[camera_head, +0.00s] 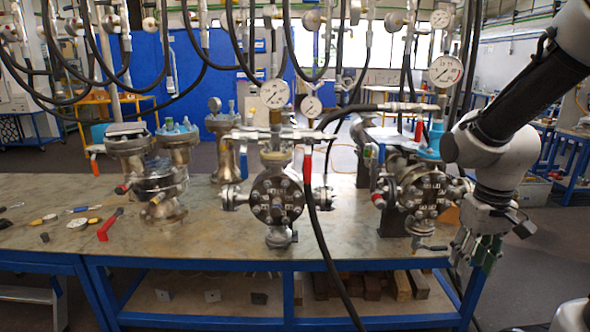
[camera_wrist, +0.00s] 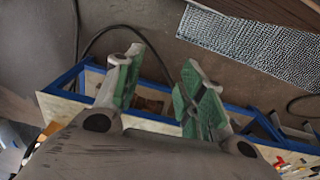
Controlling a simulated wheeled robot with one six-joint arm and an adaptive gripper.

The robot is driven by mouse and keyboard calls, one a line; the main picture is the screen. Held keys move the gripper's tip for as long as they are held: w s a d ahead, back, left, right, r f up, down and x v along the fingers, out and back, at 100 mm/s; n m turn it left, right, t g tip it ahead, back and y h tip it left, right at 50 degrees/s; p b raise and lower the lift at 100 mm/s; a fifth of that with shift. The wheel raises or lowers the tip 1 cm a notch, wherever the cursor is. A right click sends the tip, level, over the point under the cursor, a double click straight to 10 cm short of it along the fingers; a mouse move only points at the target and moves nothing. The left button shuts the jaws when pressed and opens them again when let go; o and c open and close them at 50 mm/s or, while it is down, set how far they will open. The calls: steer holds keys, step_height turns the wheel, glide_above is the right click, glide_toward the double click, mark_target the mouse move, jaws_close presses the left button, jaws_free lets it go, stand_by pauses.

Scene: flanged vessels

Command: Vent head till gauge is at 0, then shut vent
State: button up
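A flanged vessel (camera_head: 277,197) with a bolted round face stands at the middle of the bench. A white gauge (camera_head: 274,93) and a smaller gauge (camera_head: 311,106) sit above it. A red lever (camera_head: 306,165) hangs by its hose. A second flanged vessel (camera_head: 425,193) with a blue cap stands at the right, with a larger gauge (camera_head: 446,71) above it. The needle readings are too small to tell, and I cannot tell which valve is the vent. My gripper (camera_head: 478,250) is right of the right vessel, pointing down. Its green-padded fingers (camera_wrist: 160,88) are apart and empty.
The bench (camera_head: 150,240) has a blue frame. A red-handled tool (camera_head: 110,224) and small parts lie at its left. Dismantled fittings (camera_head: 160,195) stand nearby. Black hoses hang in front of the vessels. Floor (camera_head: 560,250) right of the bench looks clear. A grating (camera_wrist: 255,45) shows in the wrist view.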

steer(key=s+r+t, duration=0.4)
steer(key=s+r, duration=0.3)
steer(key=r, duration=0.5)
steer(key=shift+s+d, duration=0.15)
steer(key=shift+s, duration=0.05)
steer(key=shift+r, duration=0.1)
stand_by(1.8)
